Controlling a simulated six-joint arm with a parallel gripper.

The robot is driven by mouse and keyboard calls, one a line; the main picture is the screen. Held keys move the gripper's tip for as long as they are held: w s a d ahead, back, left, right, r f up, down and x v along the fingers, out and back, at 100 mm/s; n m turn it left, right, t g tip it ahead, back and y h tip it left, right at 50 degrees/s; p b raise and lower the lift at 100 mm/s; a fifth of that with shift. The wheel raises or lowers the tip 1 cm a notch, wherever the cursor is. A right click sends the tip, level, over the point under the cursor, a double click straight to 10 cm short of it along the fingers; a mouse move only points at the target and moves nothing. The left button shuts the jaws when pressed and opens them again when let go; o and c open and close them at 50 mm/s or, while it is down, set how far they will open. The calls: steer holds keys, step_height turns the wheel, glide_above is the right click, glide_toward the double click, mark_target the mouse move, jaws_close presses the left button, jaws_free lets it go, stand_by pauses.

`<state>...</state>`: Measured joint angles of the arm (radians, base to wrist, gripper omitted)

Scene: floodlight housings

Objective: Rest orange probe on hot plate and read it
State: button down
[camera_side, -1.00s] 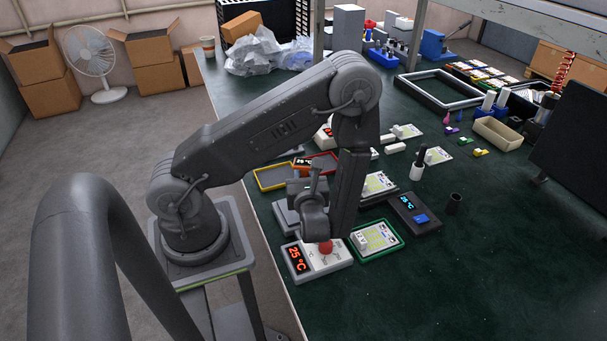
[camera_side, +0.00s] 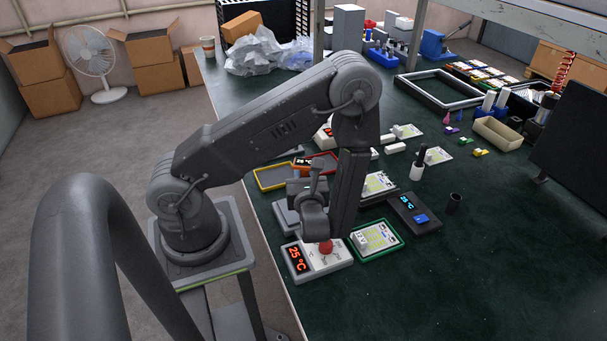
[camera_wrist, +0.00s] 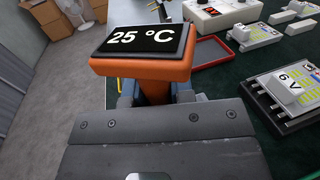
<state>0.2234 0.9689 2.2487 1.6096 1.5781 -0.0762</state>
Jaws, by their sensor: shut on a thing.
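The orange probe (camera_wrist: 145,68) has a black screen reading 25 °C and fills the top middle of the wrist view. My gripper (camera_wrist: 155,97) is shut on it. In the side view the probe (camera_side: 302,162) shows small beside my wrist, with its screen up. The hot plate unit (camera_side: 318,262) is a white box with red 25 °C digits and a red knob, in front of and below my gripper. A grey block (camera_side: 284,217) behind it is partly hidden by my wrist. The probe's lower end is hidden, so I cannot tell whether it touches anything.
A green-edged board (camera_side: 376,239) lies between the two units. Yellow (camera_side: 273,177) and red (camera_wrist: 212,56) trays lie beyond my gripper. The bench's front right is clear.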

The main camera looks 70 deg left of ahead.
stand_by(0.5)
steer(key=shift+r, duration=3.5)
